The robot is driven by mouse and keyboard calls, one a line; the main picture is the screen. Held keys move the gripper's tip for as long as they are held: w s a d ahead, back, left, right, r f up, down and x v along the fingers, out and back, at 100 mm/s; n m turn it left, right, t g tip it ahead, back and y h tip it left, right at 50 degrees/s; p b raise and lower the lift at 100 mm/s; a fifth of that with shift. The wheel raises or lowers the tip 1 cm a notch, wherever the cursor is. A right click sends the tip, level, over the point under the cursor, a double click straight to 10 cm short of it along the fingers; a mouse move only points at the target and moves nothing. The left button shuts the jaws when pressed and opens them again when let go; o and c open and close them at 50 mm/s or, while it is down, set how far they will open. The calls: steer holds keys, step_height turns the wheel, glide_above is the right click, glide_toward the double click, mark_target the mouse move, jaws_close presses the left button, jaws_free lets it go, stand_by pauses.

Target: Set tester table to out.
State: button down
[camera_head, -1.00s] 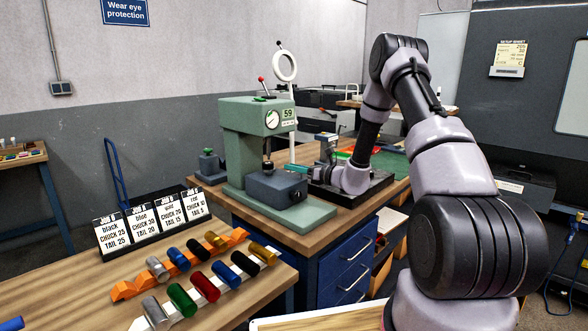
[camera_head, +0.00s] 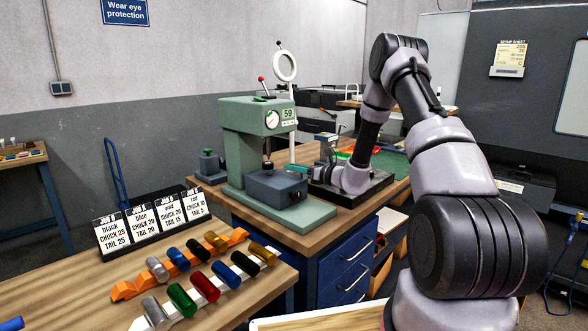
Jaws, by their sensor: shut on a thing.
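The tester (camera_head: 238,140) is a green press-like machine with a round dial and a display reading 59. It stands on the wooden bench on a flat green base (camera_head: 310,217). The tester table (camera_head: 275,187) is a dark blue-grey block on that base, under the spindle (camera_head: 267,164). My gripper (camera_head: 312,174) is at the right end of the tester table, shut on a part of it. The fingertips and the gripped part are too small and partly hidden to make out clearly.
A drawer cabinet (camera_head: 345,262) is under the bench. A front table (camera_head: 240,305) holds an orange rack (camera_head: 125,289) and a white rack (camera_head: 138,324) with coloured cylinders, and job cards (camera_head: 140,227). A magnifier ring (camera_head: 285,66) stands behind the tester.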

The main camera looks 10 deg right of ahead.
stand_by(0.3)
steer(key=s+a+v, duration=0.2)
steer(key=v, duration=1.2)
steer(key=shift+d, duration=0.1)
steer(key=c, duration=0.7)
jaws_free()
steer(key=shift+s, duration=0.1)
steer(key=v, duration=1.1)
